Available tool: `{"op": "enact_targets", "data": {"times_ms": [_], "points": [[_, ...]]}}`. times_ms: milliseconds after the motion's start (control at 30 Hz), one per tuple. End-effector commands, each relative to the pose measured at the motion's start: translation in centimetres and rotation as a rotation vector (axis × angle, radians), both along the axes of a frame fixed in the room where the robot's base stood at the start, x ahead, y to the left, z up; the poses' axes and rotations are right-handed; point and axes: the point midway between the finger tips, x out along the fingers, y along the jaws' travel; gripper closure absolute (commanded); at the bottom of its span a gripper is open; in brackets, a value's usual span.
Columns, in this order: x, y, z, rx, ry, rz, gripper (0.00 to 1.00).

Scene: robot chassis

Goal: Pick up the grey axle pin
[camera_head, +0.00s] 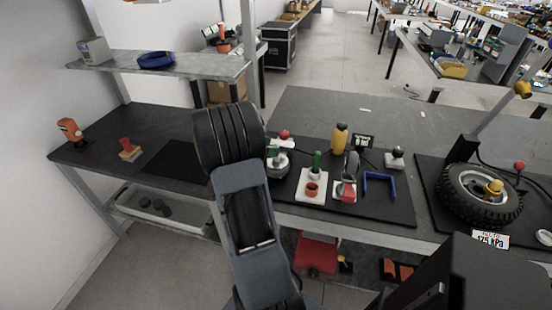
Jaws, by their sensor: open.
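A grey upright piece (352,164) stands on the dark work mat (398,212), right of the middle of the head view. It looks like the grey axle pin, but it is too small to be sure. A red part on a light base (346,190) is just in front of it. My dark arm rises through the middle of the picture, left of these parts, and covers part of the bench. My gripper does not show; the arm's large ribbed joint and link fill that area.
A white plate (313,198) with a green pin and an orange ring is left of the grey piece. A yellow bottle (339,138) stands behind, a blue U-shaped handle (379,194) to the right. A tyred wheel (478,196) lies further right. The rear bench top is mostly clear.

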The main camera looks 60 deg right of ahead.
Motion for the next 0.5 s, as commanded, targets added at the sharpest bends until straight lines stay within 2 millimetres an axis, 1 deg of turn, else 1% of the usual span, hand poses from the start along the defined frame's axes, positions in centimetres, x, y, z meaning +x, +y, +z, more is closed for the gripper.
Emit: {"op": "enact_targets", "data": {"times_ms": [300, 500], "points": [[-1.4, -3.3, -1.7, 0.001, 0.001, -0.003, 0.46], [-1.9, -4.2, -2.2, 0.000, 0.000, -0.001, 0.46]]}}
